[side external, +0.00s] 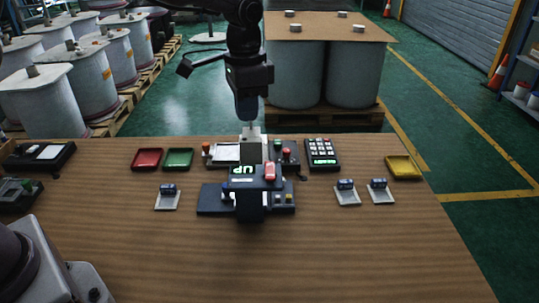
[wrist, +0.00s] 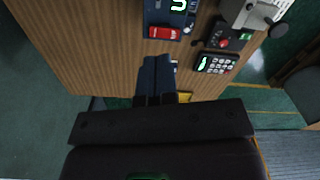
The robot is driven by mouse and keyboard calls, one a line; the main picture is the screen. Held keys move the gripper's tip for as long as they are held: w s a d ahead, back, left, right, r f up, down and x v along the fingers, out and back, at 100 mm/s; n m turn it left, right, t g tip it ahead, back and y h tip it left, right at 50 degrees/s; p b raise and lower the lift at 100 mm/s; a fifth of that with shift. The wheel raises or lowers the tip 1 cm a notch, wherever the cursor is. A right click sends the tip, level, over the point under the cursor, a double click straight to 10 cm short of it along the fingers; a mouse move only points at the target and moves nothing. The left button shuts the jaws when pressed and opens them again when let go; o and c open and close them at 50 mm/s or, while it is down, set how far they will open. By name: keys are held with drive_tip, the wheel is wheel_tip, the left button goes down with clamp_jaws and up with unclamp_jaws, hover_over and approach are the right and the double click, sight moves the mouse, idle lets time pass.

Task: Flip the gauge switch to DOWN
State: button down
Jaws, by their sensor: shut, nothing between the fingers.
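The gauge (side external: 247,183) is a dark blue device near the middle of the table, with a lit green display reading UP (side external: 242,169). Its red switch (side external: 270,171) is at the right of the display. In the wrist view the gauge (wrist: 158,17) is at the top edge, partly cut off, with the red switch (wrist: 165,33) on its near side. My gripper (side external: 247,119) is above and behind the gauge in the side view. In the wrist view my gripper (wrist: 155,58) points toward the switch; its fingers are together and hold nothing. I see no contact with the switch.
Behind the gauge stands a grey-white device (side external: 251,145). A keypad (side external: 322,154) is to its right. Red (side external: 147,160), green (side external: 178,160) and yellow (side external: 403,168) trays lie on the table. Small blue items sit on pale stands at both sides. The front table area is clear.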

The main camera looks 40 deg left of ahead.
sight(269, 165)
drive_tip(key=w+m, duration=0.2)
drive_tip(key=w, duration=0.1)
drive_tip(key=w+d+r+m, duration=0.1)
drive_tip(key=w, duration=0.1)
drive_tip(key=shift+f, duration=0.2)
wheel_tip(269, 165, down, 14)
drive_tip(key=shift+r, duration=0.1)
idle(0.5)
